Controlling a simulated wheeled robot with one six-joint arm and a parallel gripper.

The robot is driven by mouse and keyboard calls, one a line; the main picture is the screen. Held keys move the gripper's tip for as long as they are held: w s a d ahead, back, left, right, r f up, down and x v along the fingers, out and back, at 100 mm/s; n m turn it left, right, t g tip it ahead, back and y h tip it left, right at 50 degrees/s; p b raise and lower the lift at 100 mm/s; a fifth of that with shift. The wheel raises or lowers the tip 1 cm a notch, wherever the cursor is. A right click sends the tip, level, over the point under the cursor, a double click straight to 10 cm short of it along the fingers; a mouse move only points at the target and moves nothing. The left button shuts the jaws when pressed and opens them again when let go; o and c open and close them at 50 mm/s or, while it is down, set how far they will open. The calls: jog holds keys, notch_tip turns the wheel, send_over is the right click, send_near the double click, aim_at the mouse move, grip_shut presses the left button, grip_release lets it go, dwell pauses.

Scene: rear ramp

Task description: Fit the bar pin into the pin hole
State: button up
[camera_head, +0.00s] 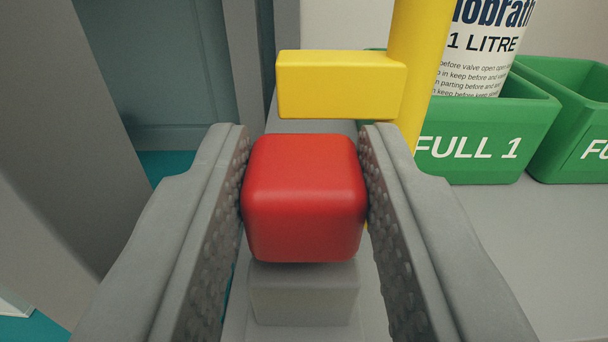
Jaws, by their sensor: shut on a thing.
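My gripper (305,140) has its two grey, studded fingers on either side of a rounded red block (304,198), which looks like the head of the bar pin. The fingers are shut on its left and right sides. Any shank of the pin is hidden behind or under the red block. A yellow horizontal bar (335,85) joins a yellow upright post (412,60) just beyond and above the red block. A grey block (304,293) shows below the red block. I cannot make out the pin hole.
A green bin (483,130) marked "FULL 1" holds a white labelled container (484,50) at the right. Another green bin (575,110) stands beside it. A grey surface (520,230) is clear in front of them. A grey upright panel (50,130) stands at the left.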

jog(key=o, duration=1.2)
jog(key=shift+c, duration=0.2)
jog(key=s, duration=1.7)
jog(key=shift+s, duration=0.2)
jog(key=s+r, duration=0.4)
jog(key=r, duration=1.1)
jog(key=s+r, duration=0.4)
jog(key=r, duration=1.2)
jog(key=s+r, duration=0.8)
jog(key=s, duration=0.4)
jog(key=s+r, duration=0.9)
jog(key=s, duration=0.4)
jog(key=shift+r+g, duration=0.15)
jog(key=shift+g, duration=0.15)
